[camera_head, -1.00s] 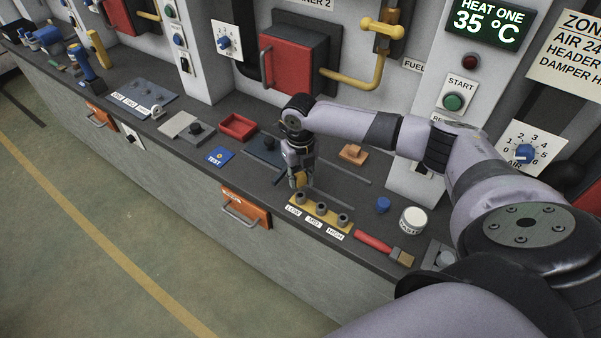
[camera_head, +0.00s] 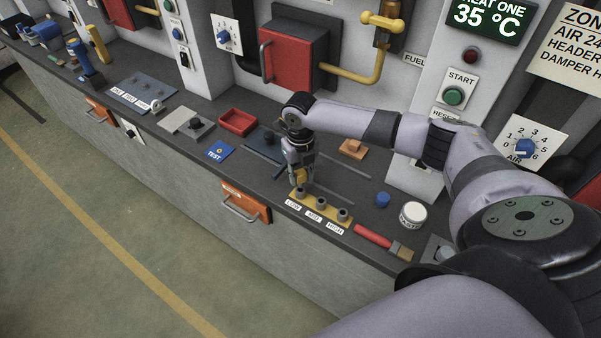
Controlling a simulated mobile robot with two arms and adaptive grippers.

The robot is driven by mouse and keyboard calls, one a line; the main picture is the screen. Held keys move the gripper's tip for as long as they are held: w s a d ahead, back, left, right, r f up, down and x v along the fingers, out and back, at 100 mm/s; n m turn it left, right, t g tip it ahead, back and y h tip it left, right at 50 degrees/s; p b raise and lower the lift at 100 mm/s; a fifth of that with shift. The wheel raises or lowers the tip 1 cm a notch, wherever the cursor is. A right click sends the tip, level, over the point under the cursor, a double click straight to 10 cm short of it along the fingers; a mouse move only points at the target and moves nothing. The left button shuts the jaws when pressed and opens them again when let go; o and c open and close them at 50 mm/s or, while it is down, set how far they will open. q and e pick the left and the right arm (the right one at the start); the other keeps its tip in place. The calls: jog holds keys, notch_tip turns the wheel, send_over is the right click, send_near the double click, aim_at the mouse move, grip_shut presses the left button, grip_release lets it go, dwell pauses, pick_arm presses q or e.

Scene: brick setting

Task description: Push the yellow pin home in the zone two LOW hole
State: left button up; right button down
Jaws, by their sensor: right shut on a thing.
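The yellow block (camera_head: 312,209) with the LOW, MID and HIGH labels lies on the dark bench, with a row of three grey round sockets. My right gripper (camera_head: 299,180) points down just above the LOW socket (camera_head: 302,191), at the block's left end. It is shut on the yellow pin (camera_head: 301,175), of which only a small yellow part shows between the fingers. The pin's lower end is too small and covered to tell how deep it sits. The MID socket (camera_head: 321,204) and HIGH socket (camera_head: 342,215) look empty. My left gripper is out of view.
A red-handled brush (camera_head: 373,237), a blue cap (camera_head: 382,199) and a white round tub (camera_head: 412,215) lie right of the block. An orange block (camera_head: 352,149) lies behind. A blue TEST card (camera_head: 219,151) and red tray (camera_head: 238,122) are at left.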

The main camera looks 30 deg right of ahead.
aim_at(300, 187)
jog(key=shift+p, duration=0.3)
jog(key=shift+f, duration=0.25)
dwell(0.5)
jog(key=shift+f+b, duration=1.3)
jog(key=shift+f, duration=0.6)
jog(key=c, duration=1.2)
grip_release()
jog(key=shift+r, duration=0.1)
jog(key=shift+o, duration=0.2)
jog(key=o, duration=0.4)
jog(key=shift+r, duration=0.1)
